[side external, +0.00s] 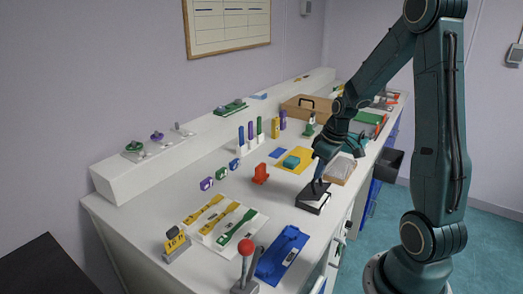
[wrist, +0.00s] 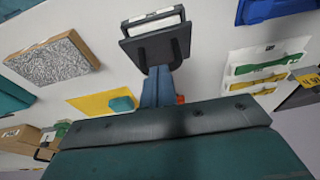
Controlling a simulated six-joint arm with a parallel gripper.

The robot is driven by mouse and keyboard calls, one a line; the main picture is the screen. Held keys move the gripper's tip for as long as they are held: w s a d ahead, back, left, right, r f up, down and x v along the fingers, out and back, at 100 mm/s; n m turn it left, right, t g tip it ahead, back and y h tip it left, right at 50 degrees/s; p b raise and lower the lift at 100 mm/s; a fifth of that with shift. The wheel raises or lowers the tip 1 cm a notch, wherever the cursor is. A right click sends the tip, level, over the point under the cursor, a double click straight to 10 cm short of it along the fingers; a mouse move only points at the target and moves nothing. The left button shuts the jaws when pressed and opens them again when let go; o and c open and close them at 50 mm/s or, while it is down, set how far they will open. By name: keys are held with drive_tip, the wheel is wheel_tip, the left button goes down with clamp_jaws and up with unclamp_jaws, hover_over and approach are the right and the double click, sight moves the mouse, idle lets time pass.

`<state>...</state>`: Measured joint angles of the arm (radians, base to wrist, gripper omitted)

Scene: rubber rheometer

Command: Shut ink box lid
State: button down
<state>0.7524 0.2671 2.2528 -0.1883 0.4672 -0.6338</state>
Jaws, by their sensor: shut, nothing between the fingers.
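The ink box (side external: 312,202) is a small dark box on the bench, with a pale band showing between its dark top and dark base. It also shows at the top of the wrist view (wrist: 153,21). Its lid looks like the dark plate (wrist: 152,46) on the near side in the wrist view; its exact angle is unclear. My gripper (side external: 318,186) is shut and empty, pointing down at the box's far part. In the wrist view my gripper (wrist: 160,68) overlaps the dark plate. I cannot tell whether they touch.
A red object (side external: 261,174) stands to the left of the box. A yellow sheet (side external: 294,162) with a teal block (side external: 291,161) lies behind it. A framed grey pad (side external: 341,169) is behind right. A blue tray (side external: 283,252) lies in front. The bench directly left of the box is clear.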

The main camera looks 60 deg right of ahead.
sight(322, 190)
drive_tip(key=shift+s+f, duration=0.4)
drive_tip(key=shift+s, duration=0.25)
drive_tip(key=shift+s+f, duration=0.4)
drive_tip(key=shift+s, duration=0.25)
drive_tip(key=shift+w+r, duration=0.1)
drive_tip(key=shift+r, duration=0.05)
drive_tip(key=shift+w+r, duration=0.1)
drive_tip(key=shift+r, duration=0.4)
drive_tip(key=r, duration=0.3)
drive_tip(key=shift+w+d, duration=0.1)
drive_tip(key=shift+w, duration=0.1)
drive_tip(key=s+r, duration=0.5)
drive_tip(key=r, duration=0.3)
drive_tip(key=shift+s, duration=0.25)
